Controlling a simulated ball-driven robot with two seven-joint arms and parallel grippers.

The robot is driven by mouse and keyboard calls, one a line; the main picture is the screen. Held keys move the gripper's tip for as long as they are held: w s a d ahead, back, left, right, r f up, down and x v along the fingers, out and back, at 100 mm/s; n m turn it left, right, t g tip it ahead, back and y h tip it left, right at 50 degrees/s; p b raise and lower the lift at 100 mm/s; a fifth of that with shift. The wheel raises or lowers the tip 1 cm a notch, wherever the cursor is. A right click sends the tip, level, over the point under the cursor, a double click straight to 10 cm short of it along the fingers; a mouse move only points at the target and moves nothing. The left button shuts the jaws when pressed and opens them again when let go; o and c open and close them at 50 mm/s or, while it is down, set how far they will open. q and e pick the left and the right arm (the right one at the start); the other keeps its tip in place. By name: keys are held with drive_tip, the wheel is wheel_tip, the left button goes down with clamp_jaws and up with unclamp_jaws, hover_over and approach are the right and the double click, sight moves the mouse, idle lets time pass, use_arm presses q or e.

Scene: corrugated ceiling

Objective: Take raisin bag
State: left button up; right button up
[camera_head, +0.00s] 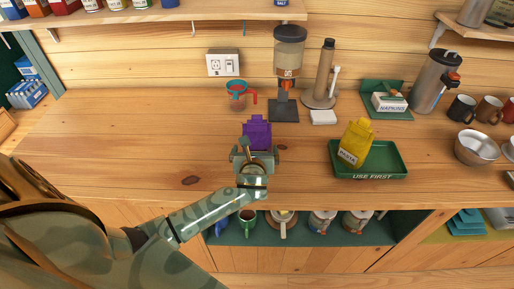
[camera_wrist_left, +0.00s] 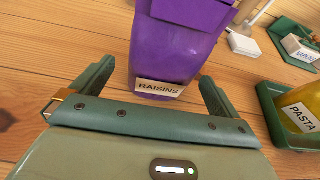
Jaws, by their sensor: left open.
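The raisin bag (camera_head: 257,131) is purple and stands upright on the wooden counter. In the left wrist view the bag (camera_wrist_left: 178,45) shows a pale label reading RAISINS, and its top is cut off by the frame. My left gripper (camera_head: 254,153) is at the near side of the bag and hides its lower part in the head view. In the left wrist view its two green fingers (camera_wrist_left: 158,92) are spread apart, one toward each side of the bag's base. I see no finger clearly touching the bag. My right gripper is not in view.
A green tray (camera_head: 343,173) marked USE FIRST holds a yellow pasta bag (camera_head: 356,142) to the right. A dispenser (camera_head: 289,60) and a measuring cup (camera_head: 239,100) stand behind the raisin bag. Mugs sit on a shelf under the counter. The counter's left side is clear.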

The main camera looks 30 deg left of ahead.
sight(257, 148)
use_arm(q)
drive_tip(key=x, duration=0.1)
drive_tip(key=b+x, duration=0.1)
drive_tip(key=x, duration=0.2)
drive_tip(key=shift+w+d+f, duration=0.15)
drive_tip(key=shift+d+f, duration=0.05)
drive_tip(key=shift+f, duration=0.05)
drive_tip(key=shift+w+a+f, duration=0.1)
drive_tip(key=shift+w+a, duration=0.05)
drive_tip(key=shift+w, duration=0.2)
drive_tip(key=shift+s, duration=0.1)
drive_tip(key=shift+c, duration=0.7)
drive_tip(key=c, duration=0.9)
